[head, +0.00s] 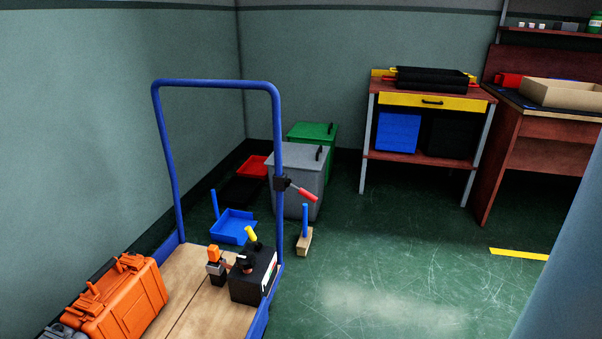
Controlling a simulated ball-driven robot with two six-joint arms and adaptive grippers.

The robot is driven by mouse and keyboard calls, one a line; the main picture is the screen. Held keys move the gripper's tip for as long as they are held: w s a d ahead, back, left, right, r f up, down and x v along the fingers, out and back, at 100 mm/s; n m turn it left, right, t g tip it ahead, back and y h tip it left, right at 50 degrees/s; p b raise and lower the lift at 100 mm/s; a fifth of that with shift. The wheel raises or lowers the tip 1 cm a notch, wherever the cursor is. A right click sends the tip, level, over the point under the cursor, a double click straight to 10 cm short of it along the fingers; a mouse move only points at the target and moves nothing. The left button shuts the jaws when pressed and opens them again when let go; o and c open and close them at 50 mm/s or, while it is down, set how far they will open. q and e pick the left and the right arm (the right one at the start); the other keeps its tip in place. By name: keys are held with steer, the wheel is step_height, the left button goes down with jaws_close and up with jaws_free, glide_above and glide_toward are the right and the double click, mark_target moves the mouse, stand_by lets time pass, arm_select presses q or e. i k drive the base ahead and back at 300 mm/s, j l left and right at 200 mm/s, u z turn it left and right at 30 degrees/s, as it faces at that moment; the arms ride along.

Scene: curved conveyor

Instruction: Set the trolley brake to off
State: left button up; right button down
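The trolley (184,297) has a wooden deck, blue edges and a tall blue push handle (215,84). A black clamp (281,183) sits on the handle's right upright. From it a lever with a red grip (307,194) points right and slightly down; it looks like the brake lever. No on or off marking is readable on it. Neither gripper is in view.
An orange case (128,298) and a black box (252,276) with a yellow-tipped lever stand on the deck. Behind are a grey bin (292,180), a green bin (325,133), a blue dustpan (234,227) and a brush (304,241). Floor to the right is open.

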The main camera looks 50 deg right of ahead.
mark_target(305, 193)
steer(key=z, duration=1.75)
